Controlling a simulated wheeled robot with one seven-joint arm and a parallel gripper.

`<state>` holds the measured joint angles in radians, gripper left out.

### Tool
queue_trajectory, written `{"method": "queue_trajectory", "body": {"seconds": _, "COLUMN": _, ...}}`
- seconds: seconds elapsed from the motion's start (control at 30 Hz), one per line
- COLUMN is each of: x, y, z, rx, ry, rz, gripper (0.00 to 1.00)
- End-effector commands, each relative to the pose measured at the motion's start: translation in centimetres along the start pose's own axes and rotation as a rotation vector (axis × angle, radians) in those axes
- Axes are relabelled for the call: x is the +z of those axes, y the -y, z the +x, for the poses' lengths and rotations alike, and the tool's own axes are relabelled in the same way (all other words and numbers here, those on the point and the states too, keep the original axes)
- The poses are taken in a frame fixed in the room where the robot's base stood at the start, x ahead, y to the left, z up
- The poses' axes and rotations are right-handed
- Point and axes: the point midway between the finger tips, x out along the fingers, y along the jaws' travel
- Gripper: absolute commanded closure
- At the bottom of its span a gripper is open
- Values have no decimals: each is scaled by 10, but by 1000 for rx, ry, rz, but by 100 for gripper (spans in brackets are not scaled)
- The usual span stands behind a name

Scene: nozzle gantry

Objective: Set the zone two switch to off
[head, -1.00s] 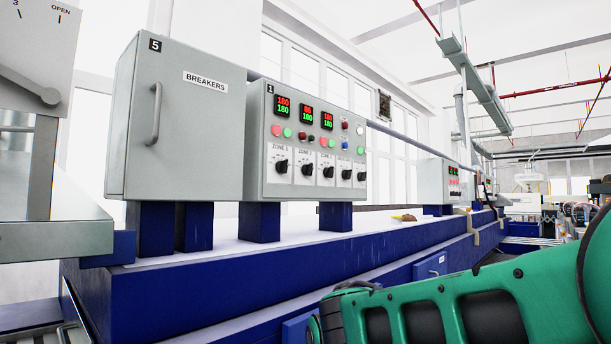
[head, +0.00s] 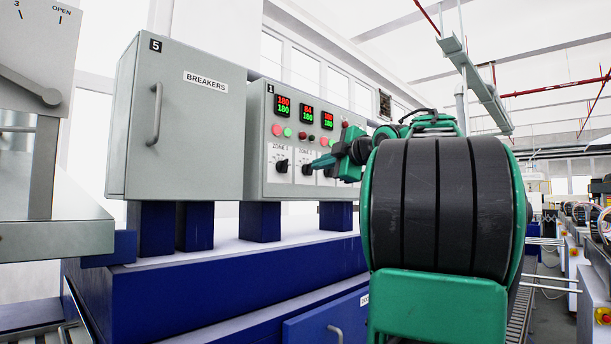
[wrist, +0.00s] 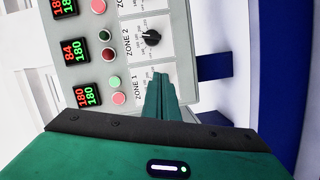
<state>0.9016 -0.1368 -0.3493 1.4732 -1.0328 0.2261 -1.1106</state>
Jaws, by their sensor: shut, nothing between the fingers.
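The zone two switch is a black rotary knob (head: 306,169) on the grey panel box. In the wrist view the same knob (wrist: 152,38) shows on its white dial plate beside the ZONE 2 label; I cannot read its exact setting. My gripper (head: 314,164) is shut, a green narrow pair of fingers, in front of the panel close to the zone two knob in the head view. In the wrist view its fingertips (wrist: 160,76) point toward the panel below the zone two knob, over the zone one plate, and hide the zone one knob. I see no clear contact.
The zone one knob (head: 282,166) is left of zone two. Red and green buttons and displays (head: 306,118) sit above the knobs. The grey breakers cabinet (head: 190,130) stands left of the panel. My arm hides the panel's right part.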

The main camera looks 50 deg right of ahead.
Motion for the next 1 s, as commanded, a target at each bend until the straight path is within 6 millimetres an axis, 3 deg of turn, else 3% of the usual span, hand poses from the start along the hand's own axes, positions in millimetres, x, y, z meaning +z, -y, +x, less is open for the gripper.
{"method": "queue_trajectory", "body": {"seconds": 0.13, "x": -2, "y": -9, "z": 2, "rx": 16, "ry": -13, "rz": -39, "gripper": 100}}
{"method": "queue_trajectory", "body": {"seconds": 0.27, "x": -3, "y": -8, "z": 17, "rx": 14, "ry": -14, "rz": -37, "gripper": 100}}
{"method": "queue_trajectory", "body": {"seconds": 0.7, "x": -5, "y": -8, "z": 98, "rx": 12, "ry": -15, "rz": -35, "gripper": 100}}
{"method": "queue_trajectory", "body": {"seconds": 1.0, "x": 30, "y": -11, "z": 107, "rx": 14, "ry": -11, "rz": -34, "gripper": 100}}
